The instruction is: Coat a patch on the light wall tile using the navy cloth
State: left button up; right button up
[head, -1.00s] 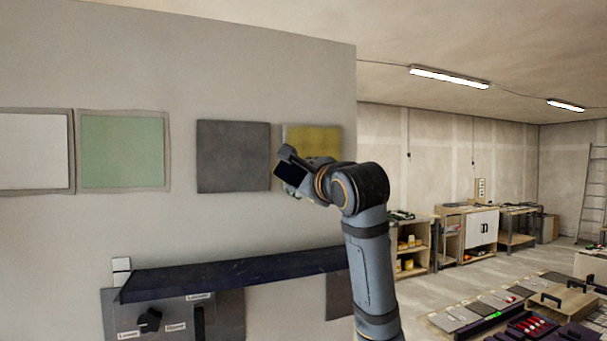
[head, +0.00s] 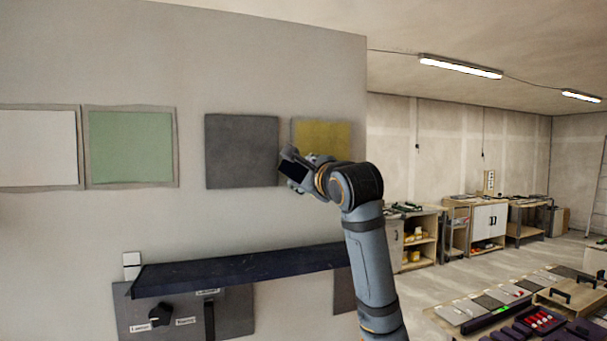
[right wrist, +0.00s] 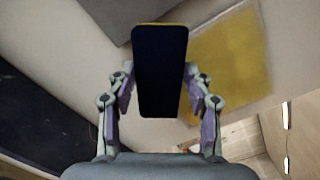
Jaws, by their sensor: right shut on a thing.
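The light wall tile (head: 38,148) is the pale, near-white square at the far left of the wall in the head view, cut by the frame edge. My right gripper (head: 296,166) is in front of the wall between the grey and yellow tiles, well to the right of the light tile. It is shut on the navy cloth (right wrist: 160,72), which shows in the right wrist view as a flat, dark rectangular pad between the fingers. In the head view the pad is a dark shape at the gripper's tip. My left gripper is not in view.
A green tile (head: 130,146), a grey tile (head: 241,150) and a yellow tile (head: 322,136) also hang on the wall. A dark shelf (head: 240,266) juts out below them, above a panel with a knob (head: 161,314). Workbenches and laid-out trays stand at the right.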

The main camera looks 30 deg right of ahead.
jog(key=shift+w, duration=0.3)
jog(key=shift+w+d, duration=0.1)
jog(key=shift+w, duration=0.05)
jog(key=shift+w, duration=0.35)
jog(key=shift+d, duration=0.15)
